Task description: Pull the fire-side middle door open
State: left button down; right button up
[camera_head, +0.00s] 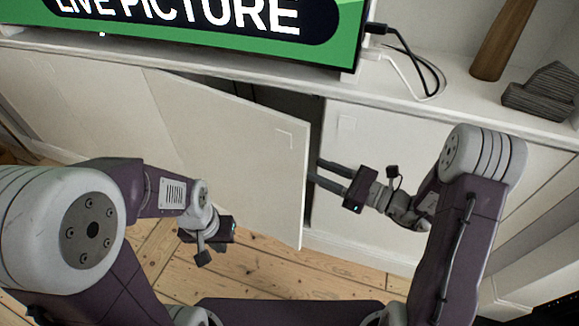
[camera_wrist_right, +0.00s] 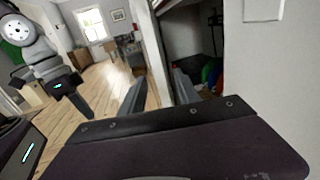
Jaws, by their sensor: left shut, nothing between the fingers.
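The white middle door (camera_head: 235,150) of the low cabinet stands partly open, swung out from its left side. A dark gap (camera_head: 290,108) shows behind it. My right gripper (camera_head: 321,171) is open at the door's free right edge. In the right wrist view its two fingers (camera_wrist_right: 158,93) are spread, with the door's edge (camera_wrist_right: 153,50) appearing between them; I cannot tell whether they touch it. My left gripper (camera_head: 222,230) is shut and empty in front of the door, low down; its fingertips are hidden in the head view. It also shows in the right wrist view (camera_wrist_right: 78,100).
A screen (camera_head: 220,25) stands on the cabinet top, with cables (camera_head: 410,65) beside it. A brown vase (camera_head: 503,40) and a dark grey object (camera_head: 542,92) are at the right. Coloured items (camera_wrist_right: 210,75) lie inside the cabinet. Floorboards (camera_head: 330,268) in front are bare.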

aim_at(292, 159)
jog(key=shift+a+r, duration=0.2)
jog(key=b+x, duration=0.2)
jog(key=x, duration=0.5)
jog(key=shift+w+a+f, duration=0.1)
jog(key=shift+w+a, duration=0.05)
jog(key=shift+a, duration=0.15)
jog(key=shift+w+a, duration=0.3)
jog(key=shift+a, duration=0.1)
grip_shut()
dwell(0.6)
